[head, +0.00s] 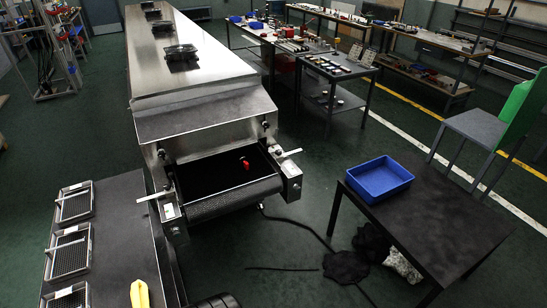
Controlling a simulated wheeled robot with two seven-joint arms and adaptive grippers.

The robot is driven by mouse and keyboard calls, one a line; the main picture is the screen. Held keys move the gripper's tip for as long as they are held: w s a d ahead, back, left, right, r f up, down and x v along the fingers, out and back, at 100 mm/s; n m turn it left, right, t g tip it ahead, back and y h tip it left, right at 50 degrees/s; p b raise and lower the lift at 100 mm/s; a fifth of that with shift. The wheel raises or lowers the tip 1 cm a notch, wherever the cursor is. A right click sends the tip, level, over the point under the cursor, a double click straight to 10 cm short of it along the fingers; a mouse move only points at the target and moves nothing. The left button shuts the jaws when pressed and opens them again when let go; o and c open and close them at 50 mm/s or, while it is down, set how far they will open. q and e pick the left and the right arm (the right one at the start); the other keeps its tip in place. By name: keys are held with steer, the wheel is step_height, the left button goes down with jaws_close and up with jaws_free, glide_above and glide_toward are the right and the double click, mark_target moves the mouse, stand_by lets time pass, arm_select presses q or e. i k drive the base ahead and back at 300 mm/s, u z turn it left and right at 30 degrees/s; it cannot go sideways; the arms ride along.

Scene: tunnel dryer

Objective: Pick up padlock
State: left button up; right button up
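A small red object (245,163) that looks like the padlock lies on the black belt (208,176) at the open front end of the metal tunnel dryer (205,115). It is too small to make out its shackle. Neither of my grippers can be made out. A dark rounded shape shows at the bottom edge, cut off by the frame, and I cannot tell what it is.
A dark table (125,225) at left holds several framed trays (70,251) and a yellow object (139,293). A blue bin (379,178) stands on a black table (445,225) at right. Dark cloths (346,267) and a cable lie on the floor between.

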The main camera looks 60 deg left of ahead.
mark_target(246, 165)
steer(key=u, duration=0.05)
steer(key=i, duration=0.7)
steer(key=u, duration=1.85)
